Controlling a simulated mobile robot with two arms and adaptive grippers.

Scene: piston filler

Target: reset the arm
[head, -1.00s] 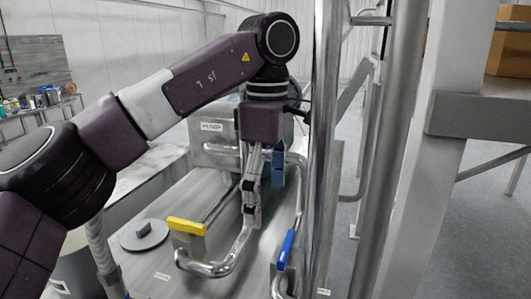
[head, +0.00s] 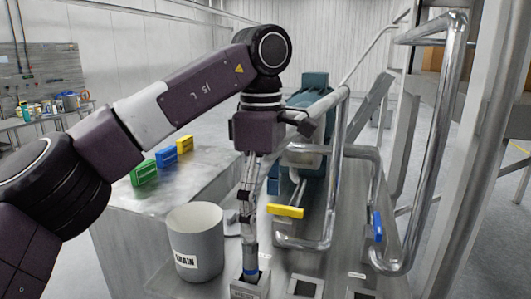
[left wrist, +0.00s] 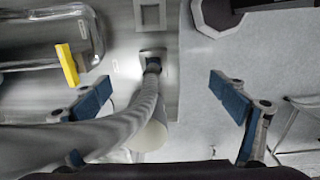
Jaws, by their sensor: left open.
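My left arm comes in from the left in the head view. Its gripper (head: 258,188) points down above the machine's deck. In the left wrist view the gripper (left wrist: 160,97) is open, with its two blue-padded fingers wide apart. A grey ribbed hose (left wrist: 135,118) rises from a fitting and passes close to the left finger. I cannot tell whether they touch. The hose foot with a blue collar (head: 250,270) shows below the gripper in the head view. No held object is visible. My right gripper is not in view.
A grey drain bucket (head: 196,245) stands left of the hose. Green (head: 144,173), blue and yellow blocks lie on the bench behind. Pipes with a yellow handle (head: 286,212) and a blue handle (head: 378,226) are on the right, near the teal pump (head: 312,92).

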